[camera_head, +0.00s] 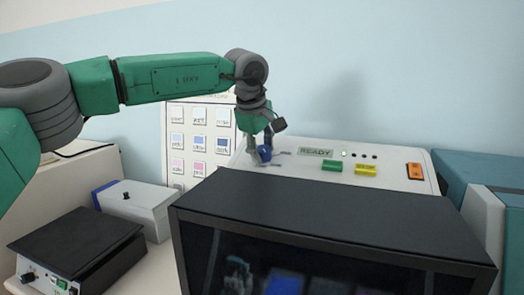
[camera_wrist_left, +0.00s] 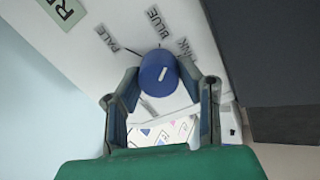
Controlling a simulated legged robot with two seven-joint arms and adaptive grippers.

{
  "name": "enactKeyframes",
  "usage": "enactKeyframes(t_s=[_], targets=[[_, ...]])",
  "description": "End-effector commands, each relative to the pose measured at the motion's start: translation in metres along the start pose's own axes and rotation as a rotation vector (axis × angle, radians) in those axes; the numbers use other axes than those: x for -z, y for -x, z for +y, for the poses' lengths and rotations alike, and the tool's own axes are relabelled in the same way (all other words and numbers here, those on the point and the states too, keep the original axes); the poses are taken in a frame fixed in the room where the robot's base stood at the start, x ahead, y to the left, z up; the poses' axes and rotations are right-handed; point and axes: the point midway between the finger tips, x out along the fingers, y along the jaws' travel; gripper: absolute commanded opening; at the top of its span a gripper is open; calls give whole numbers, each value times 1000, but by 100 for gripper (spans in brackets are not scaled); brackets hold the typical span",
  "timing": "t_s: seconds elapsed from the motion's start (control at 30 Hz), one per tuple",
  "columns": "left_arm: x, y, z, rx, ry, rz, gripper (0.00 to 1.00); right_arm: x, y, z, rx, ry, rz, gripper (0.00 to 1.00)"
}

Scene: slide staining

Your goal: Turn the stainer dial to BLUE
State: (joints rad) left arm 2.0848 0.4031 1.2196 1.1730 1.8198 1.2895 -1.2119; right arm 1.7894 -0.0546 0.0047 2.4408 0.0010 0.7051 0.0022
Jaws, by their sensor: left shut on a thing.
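The stainer dial is a round blue knob (camera_wrist_left: 158,73) with a short white mark, on the white sloped panel of the stainer (camera_head: 392,171). In the left wrist view the labels PALE (camera_wrist_left: 108,38) and BLUE (camera_wrist_left: 154,21) stand around it, with a third label (camera_wrist_left: 184,48) partly hidden by the knob. The white mark tilts up and right; I cannot tell exactly which label it meets. My left gripper (camera_head: 262,154) reaches down to the dial and is shut on it, a finger on each side in the wrist view. My right gripper is not in view.
A dark monitor (camera_head: 335,225) stands in front of the panel. Green (camera_head: 332,166) and yellow (camera_head: 366,169) buttons, an orange switch (camera_head: 415,171) and a READY display (camera_head: 315,152) lie right of the dial. A colour chart (camera_head: 184,158) stands behind; a black-topped device (camera_head: 75,240) is at left.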

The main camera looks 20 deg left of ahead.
Motion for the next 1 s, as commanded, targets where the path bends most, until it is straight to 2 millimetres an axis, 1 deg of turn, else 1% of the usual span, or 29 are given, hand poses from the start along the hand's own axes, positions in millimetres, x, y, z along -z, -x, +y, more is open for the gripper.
enactKeyframes(t_s=[0.03, 0.23, 0.27, 0.3, 0.8, 0.87, 0.97, 1.0], targets=[[-2, -8, -5, 17, -4, -1, 3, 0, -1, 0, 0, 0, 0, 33], [-2, -8, -5, 17, -3, -1, 3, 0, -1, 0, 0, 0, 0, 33], [-2, -8, -5, 17, -3, -1, 42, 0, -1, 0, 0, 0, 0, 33], [-2, -8, -5, 17, -3, -1, 52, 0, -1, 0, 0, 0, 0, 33], [-1, 0, -3, 4, 0, 0, 52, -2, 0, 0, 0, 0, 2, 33], [-1, 4, -3, 3, 0, 0, 52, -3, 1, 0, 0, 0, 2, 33], [-1, 17, -2, 1, 0, 1, 52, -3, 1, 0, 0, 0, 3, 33], [-1, 25, -2, -1, 0, 1, 52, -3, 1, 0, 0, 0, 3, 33]])
